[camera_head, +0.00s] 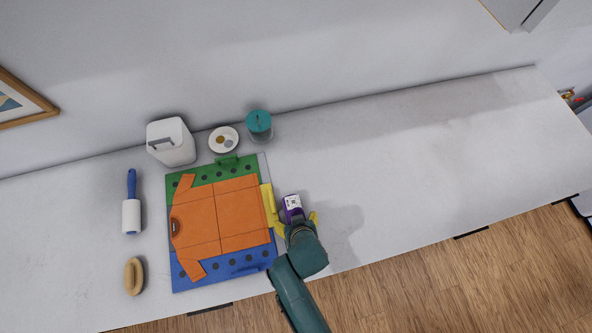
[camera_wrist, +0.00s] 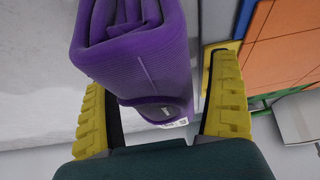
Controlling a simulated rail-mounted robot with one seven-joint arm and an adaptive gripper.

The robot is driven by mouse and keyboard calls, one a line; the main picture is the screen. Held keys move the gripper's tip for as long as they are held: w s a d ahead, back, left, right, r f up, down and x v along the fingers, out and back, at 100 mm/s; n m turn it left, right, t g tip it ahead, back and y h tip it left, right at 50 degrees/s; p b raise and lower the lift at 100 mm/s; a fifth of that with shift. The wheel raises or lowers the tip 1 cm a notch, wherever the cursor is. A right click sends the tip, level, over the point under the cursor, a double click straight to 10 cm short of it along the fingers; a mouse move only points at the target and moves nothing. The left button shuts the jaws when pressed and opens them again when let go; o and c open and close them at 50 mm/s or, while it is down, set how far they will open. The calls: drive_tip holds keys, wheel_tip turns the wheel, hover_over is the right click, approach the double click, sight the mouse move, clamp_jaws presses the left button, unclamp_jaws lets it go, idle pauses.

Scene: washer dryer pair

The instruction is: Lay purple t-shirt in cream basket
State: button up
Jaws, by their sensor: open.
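The purple t-shirt (camera_head: 292,204) is a compact folded bundle on the grey-white counter, just right of the folding board. In the wrist view the purple t-shirt (camera_wrist: 135,55) shows its folded layers and a small white label. My gripper (camera_head: 297,223) is at the near end of the bundle, with its yellow fingers apart. In the wrist view my gripper (camera_wrist: 160,85) has one finger on each side of the bundle's near end. A gap shows at the right finger; contact at the left one is unclear. No cream basket can be made out in either view.
An orange shirt (camera_head: 235,217) lies spread on a multicoloured folding board (camera_head: 190,281). The counter's right side (camera_head: 440,160) is clear.

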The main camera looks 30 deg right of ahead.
drive_tip(key=c, duration=1.3)
